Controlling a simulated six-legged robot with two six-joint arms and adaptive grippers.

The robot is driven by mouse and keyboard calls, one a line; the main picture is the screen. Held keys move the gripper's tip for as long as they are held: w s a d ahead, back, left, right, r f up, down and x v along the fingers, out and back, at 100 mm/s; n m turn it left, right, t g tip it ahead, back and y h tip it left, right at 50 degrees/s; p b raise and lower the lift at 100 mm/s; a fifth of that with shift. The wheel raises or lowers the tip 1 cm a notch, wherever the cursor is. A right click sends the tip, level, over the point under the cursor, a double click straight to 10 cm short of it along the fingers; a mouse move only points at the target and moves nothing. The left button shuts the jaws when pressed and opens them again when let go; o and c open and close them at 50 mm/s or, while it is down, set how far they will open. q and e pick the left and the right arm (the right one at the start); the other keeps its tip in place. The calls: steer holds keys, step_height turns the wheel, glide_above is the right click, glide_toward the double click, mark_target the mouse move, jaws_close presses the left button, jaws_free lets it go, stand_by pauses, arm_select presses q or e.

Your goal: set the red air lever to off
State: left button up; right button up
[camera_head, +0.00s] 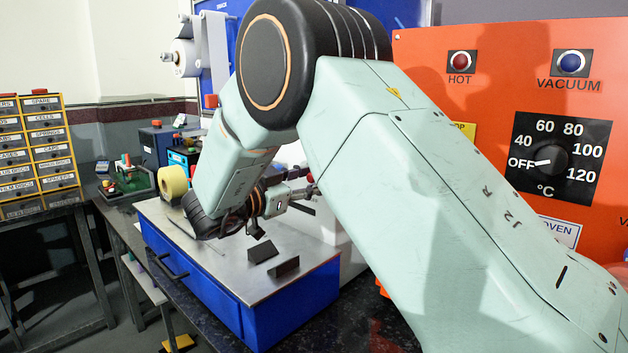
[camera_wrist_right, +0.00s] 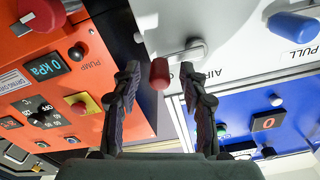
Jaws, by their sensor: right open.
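The red air lever (camera_wrist_right: 159,74) has a red grip on a grey arm and is mounted on a light grey panel, beside partly covered "AIR" lettering. In the right wrist view, my right gripper (camera_wrist_right: 159,70) is open, with one finger on each side of the red grip and visible gaps between. The fingers cover part of the lettering, so I cannot read the lever's setting. In the head view my right gripper (camera_head: 308,196) is small, beyond my arm, over the blue cabinet's metal top. My left gripper is not in view.
An orange panel (camera_wrist_right: 62,90) with a pump display and knobs lies left of the fingers. A blue panel (camera_wrist_right: 285,110) and a blue "PULL" handle (camera_wrist_right: 293,27) lie right. The metal-topped blue cabinet (camera_head: 218,285) bears small dark blocks. An orange oven (camera_head: 440,45) stands right.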

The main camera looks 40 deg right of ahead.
steer(key=shift+d, duration=0.55)
jaws_close()
